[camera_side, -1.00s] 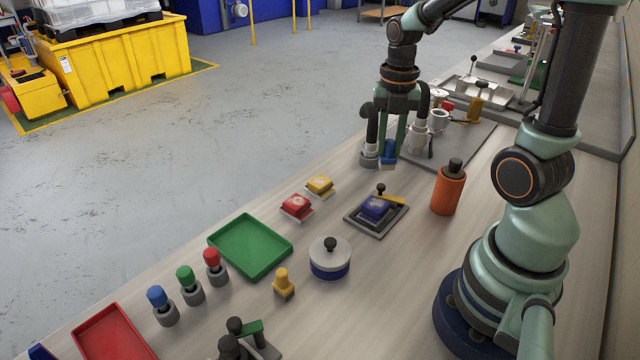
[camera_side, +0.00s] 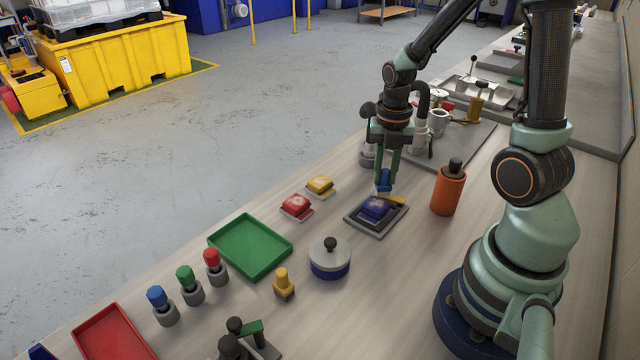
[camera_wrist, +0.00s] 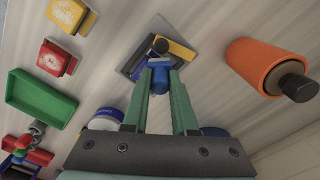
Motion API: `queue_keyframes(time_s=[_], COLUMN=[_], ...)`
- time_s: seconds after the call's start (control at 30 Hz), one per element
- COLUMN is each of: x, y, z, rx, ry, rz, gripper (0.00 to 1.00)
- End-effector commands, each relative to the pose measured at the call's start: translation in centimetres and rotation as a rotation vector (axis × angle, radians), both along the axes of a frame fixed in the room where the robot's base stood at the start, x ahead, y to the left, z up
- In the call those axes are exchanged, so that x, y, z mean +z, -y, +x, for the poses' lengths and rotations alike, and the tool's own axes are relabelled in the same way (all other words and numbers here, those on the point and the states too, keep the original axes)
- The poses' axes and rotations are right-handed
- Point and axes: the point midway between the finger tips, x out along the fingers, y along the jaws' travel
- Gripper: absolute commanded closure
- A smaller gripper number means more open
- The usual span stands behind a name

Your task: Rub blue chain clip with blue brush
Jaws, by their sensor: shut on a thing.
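The blue chain clip (camera_side: 374,208) is a blue block on a dark square plate (camera_side: 360,221), with a yellow bar (camera_side: 397,200) at its far right edge. My gripper (camera_side: 384,176) is shut on the blue brush (camera_side: 384,184) and holds it upright at the far side of the clip. The brush's lower end is very near the clip; I cannot tell whether they touch. In the wrist view, the brush (camera_wrist: 159,82) sits between my fingertips, with the yellow bar (camera_wrist: 178,50) and a dark knob (camera_wrist: 160,45) just beyond. The clip is mostly hidden there.
An orange bottle (camera_side: 447,192) stands close on the right. Red (camera_side: 296,205) and yellow (camera_side: 320,185) blocks lie to the left. A round blue-white pot (camera_side: 329,262) and a green tray (camera_side: 250,247) are nearer. White fittings and a mug (camera_side: 438,122) stand behind.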

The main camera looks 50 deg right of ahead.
Motion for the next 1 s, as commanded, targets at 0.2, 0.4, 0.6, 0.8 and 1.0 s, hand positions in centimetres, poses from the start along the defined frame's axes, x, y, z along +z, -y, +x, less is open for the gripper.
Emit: queue_keyframes(time_s=[0.2,0.4,0.6,0.8,1.0], x=[-0.7,-0.8,-0.8,-0.8,-0.8], y=[-1.7,-3.5,-5.3,-4.9,-3.1], z=[0.0,-0.1,-0.1,-0.1,-0.1], rx=[0.004,0.003,0.003,-0.005,-0.004], ry=[0.000,0.000,0.000,0.000,-0.001], rz=[0.000,0.000,0.000,0.000,0.001], gripper=[1.00,1.00,1.00,1.00,1.00])
